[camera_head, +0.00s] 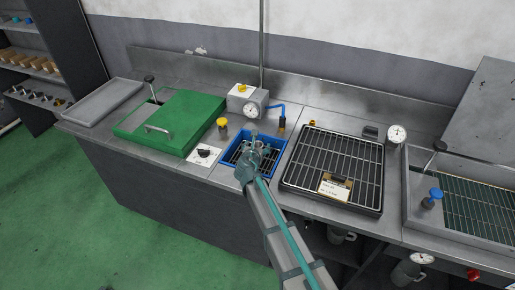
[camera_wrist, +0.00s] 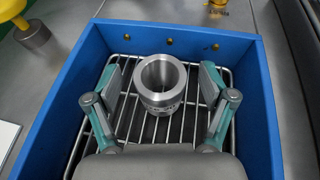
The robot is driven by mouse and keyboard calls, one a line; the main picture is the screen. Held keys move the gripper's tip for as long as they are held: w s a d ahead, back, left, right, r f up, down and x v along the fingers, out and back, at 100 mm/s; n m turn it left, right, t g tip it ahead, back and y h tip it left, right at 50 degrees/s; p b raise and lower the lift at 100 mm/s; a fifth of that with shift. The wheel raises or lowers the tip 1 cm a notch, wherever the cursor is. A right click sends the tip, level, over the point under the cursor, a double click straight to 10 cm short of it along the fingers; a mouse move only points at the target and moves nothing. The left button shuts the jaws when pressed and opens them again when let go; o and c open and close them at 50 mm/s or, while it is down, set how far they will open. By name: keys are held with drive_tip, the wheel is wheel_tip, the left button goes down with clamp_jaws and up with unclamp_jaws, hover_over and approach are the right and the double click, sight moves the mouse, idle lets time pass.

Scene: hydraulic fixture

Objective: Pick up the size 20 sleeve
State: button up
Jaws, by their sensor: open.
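A silver metal sleeve (camera_wrist: 160,84) stands upright on a wire rack inside a blue bin (camera_wrist: 262,100). Its open bore faces up, and there are faint markings on its side that I cannot read. My gripper (camera_wrist: 162,92) is open, with one finger on each side of the sleeve and a gap to it on both sides. In the head view my gripper (camera_head: 255,150) is over the blue bin (camera_head: 232,157), and the arm hides part of the bin; I cannot make out the sleeve there.
A green lidded box (camera_head: 185,115) stands left of the bin. A black-framed rack (camera_head: 335,165) with a label lies to the right. The bin walls surround my fingers.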

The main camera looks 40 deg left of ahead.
drive_tip(key=shift+w+a+f, duration=0.2)
drive_tip(key=shift+w, duration=0.2)
clamp_jaws()
drive_tip(key=shift+r, duration=0.1)
